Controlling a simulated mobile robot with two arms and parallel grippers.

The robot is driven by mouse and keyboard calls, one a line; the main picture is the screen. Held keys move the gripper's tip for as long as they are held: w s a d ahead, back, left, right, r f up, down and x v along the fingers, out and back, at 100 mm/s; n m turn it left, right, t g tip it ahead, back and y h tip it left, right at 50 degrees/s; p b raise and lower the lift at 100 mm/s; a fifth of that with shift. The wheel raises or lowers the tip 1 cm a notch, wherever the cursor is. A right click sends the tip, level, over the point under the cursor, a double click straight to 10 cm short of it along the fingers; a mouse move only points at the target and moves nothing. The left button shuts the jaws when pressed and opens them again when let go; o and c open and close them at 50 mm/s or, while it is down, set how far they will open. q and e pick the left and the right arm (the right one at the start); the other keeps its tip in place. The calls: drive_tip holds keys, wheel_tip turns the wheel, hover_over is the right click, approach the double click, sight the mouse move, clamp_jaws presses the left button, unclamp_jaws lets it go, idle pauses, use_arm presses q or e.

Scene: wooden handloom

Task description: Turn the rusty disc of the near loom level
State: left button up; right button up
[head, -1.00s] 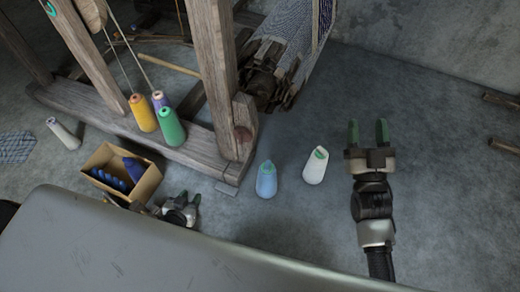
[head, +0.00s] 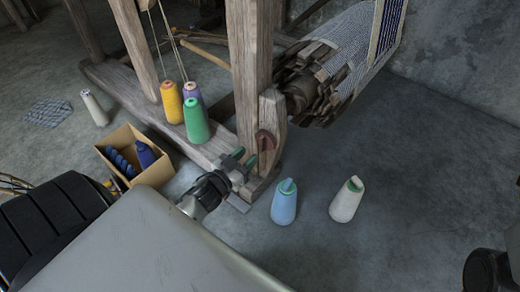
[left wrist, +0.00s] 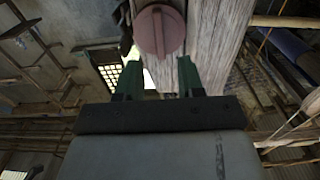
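The rusty disc (head: 266,142) is a round reddish-brown knob on the side of the wooden loom post's foot. It also shows at the top of the left wrist view (left wrist: 174,32), with a raised ridge across its face running nearly up and down in that picture. My left gripper (head: 245,158) is beside the post, just short of the disc. In the left wrist view its two green fingers (left wrist: 159,76) are apart with nothing between them, and the disc lies beyond their tips. My right gripper is out of view.
The near loom's frame (head: 249,60) stands over the work. Green (head: 196,120), yellow and purple spools stand on its base beam. A cardboard box (head: 155,172) of blue items is at left.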

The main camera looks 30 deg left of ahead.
sight(260, 144)
use_arm(q)
drive_tip(key=w+b, duration=0.1)
drive_tip(key=w, duration=0.4)
drive_tip(key=shift+w+d+b, duration=0.2)
drive_tip(key=shift+w+b, duration=0.15)
drive_tip(key=shift+w, duration=0.05)
clamp_jaws()
